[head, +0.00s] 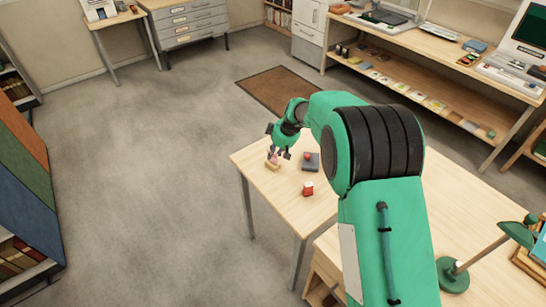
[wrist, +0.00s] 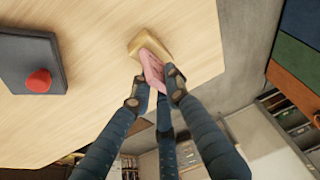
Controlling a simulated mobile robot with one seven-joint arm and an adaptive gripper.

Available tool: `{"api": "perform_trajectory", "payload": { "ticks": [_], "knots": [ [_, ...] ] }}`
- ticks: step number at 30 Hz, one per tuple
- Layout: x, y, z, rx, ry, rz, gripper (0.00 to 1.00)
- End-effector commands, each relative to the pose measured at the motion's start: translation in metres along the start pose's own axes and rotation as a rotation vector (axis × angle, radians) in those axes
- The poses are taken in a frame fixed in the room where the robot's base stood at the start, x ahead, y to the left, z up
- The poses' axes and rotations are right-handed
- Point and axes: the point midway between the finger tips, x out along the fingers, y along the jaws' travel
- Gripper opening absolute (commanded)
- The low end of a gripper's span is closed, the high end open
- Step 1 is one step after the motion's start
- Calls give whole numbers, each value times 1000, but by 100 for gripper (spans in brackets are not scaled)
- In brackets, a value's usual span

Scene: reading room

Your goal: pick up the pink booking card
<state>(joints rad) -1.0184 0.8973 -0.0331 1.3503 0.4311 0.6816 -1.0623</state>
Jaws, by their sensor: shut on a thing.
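The pink booking card (wrist: 152,70) is pinched between the fingertips of my gripper (wrist: 154,90) in the wrist view. Its far end meets or overlaps a small tan wooden block (wrist: 143,41) on the table; I cannot tell whether it sits in the block or just above it. In the head view my gripper (head: 279,154) is at the table's far left corner, over the tan block (head: 272,167). The card is small there and partly hidden by the fingers.
A dark grey flat box (head: 311,167) with a red knob-like piece lies right of the gripper; it also shows in the wrist view (wrist: 18,62). A red and white small object (head: 308,189) stands nearer. A green lamp (head: 453,275) is at the near right. The table's left edge is close.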

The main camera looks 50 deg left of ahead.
Motion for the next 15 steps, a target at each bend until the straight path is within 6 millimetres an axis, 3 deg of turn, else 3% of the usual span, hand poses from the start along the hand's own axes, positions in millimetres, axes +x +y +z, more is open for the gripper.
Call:
{"api": "perform_trajectory", "payload": {
  "ticks": [11,15],
  "knots": [
    [-34,1,-15,-2,2,2,0],
    [-39,-9,-4,0,1,0,0]
  ]
}}
